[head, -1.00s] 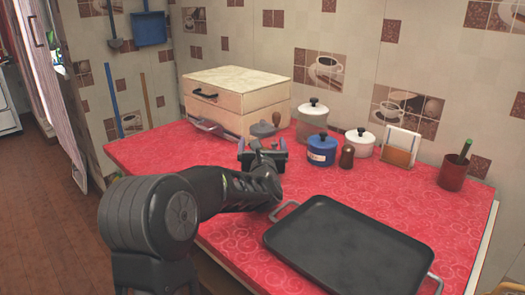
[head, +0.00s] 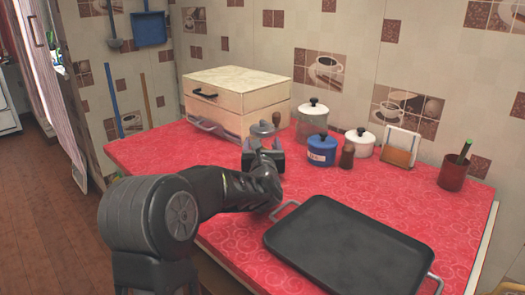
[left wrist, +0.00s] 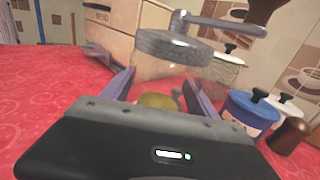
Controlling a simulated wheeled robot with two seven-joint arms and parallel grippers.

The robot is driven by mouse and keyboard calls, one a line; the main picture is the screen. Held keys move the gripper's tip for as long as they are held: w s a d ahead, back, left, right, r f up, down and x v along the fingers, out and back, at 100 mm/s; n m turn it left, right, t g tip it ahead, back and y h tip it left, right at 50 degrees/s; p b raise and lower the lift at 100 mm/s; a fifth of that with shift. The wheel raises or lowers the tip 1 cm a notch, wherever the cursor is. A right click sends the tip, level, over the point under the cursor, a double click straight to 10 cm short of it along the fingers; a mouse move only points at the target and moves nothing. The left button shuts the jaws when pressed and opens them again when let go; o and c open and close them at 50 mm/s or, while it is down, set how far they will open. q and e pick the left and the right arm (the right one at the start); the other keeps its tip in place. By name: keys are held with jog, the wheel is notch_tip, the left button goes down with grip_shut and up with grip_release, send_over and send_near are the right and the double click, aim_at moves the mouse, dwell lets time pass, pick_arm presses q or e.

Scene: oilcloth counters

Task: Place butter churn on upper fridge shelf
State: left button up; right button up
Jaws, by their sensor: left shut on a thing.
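The butter churn (head: 262,131) stands on the red counter, a glass jar with a grey metal lid and a crank with a brown knob. In the left wrist view its lid (left wrist: 172,46) and crank are large, above and between the fingers. My left gripper (head: 263,156) is shut on the churn from the near side and hides its lower body in the head view. The left gripper's fingers (left wrist: 160,92) flank the jar in the left wrist view. My right gripper is not in view. No fridge shelf can be made out.
A wooden bread box (head: 240,92) stands close behind the churn. Canisters, a blue pot (head: 318,152) and a brown shaker (head: 347,156) stand to its right. A black tray (head: 345,245) lies at the front right. The counter's left part is clear.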

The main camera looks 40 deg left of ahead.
pick_arm(q)
grip_shut()
jog(key=shift+r, duration=0.1)
notch_tip(320, 180, up, 10)
jog(key=shift+p, duration=1.25)
